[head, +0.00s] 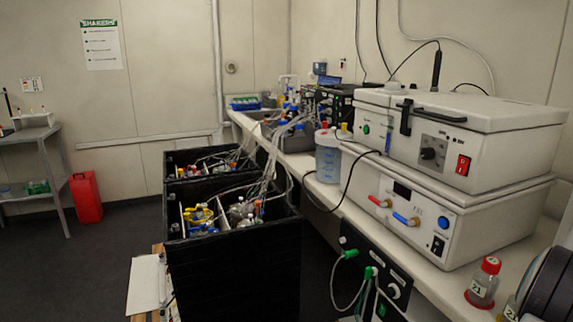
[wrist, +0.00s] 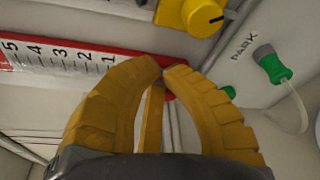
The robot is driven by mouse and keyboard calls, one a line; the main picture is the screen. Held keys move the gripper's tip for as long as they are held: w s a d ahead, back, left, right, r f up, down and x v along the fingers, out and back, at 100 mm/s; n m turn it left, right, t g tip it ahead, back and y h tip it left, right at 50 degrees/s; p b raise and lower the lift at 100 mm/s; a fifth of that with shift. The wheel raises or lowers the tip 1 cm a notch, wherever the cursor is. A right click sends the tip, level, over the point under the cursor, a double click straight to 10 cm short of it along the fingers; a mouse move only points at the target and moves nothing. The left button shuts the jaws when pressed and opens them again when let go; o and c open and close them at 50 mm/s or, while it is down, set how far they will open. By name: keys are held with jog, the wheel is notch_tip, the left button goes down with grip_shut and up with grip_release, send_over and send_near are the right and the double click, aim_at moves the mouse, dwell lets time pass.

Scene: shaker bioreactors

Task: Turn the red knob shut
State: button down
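A red-handled knob (head: 380,201) sits on the front of the lower white unit (head: 440,250), in the head view. A blue-handled knob (head: 405,219) is to its right. My gripper (wrist: 163,70) shows only in the wrist view. Its two ribbed yellow fingers meet at the tips, with nothing clearly held. Behind them lies a red-edged numbered strip (wrist: 70,56). Part of its red end shows behind the fingers. No red knob can be made out in the wrist view.
In the wrist view, a yellow knob (wrist: 203,15) is above the fingertips and a green connector (wrist: 273,67) with tubing is to the right. Black bins (head: 233,265) with tubing stand left of the bench.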

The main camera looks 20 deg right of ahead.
jog(key=shift+s+r, duration=0.25)
jog(key=shift+s, duration=0.1)
jog(key=shift+w, duration=0.1)
dwell(0.3)
jog(key=m+t+y+p, duration=0.3)
jog(key=t+y+p, duration=0.1)
jog(key=y, duration=0.2)
send_near(478, 184)
jog(key=x, duration=0.6)
jog(key=shift+w, duration=0.1)
jog(key=a+f+m+y+p, duration=0.1)
jog(key=a+f+y, duration=0.15)
jog(key=a, duration=0.85)
jog(key=a+f+m+y+p, duration=0.1)
jog(key=a+y+p, duration=0.15)
jog(key=a, duration=0.85)
jog(key=s+a+f+m+g+y+p, duration=0.1)
jog(key=s+a+f, duration=0.3)
jog(key=s+a, duration=0.4)
jog(key=s+a+f+m+g+y+p, duration=0.2)
jog(key=s+a+f+g+y, duration=0.1)
jog(key=s+a, duration=0.6)
jog(key=a+f+y, duration=0.1)
jog(key=a, duration=0.3)
jog(key=shift+f+m+g, duration=0.2)
jog(key=shift+m+g, duration=0.1)
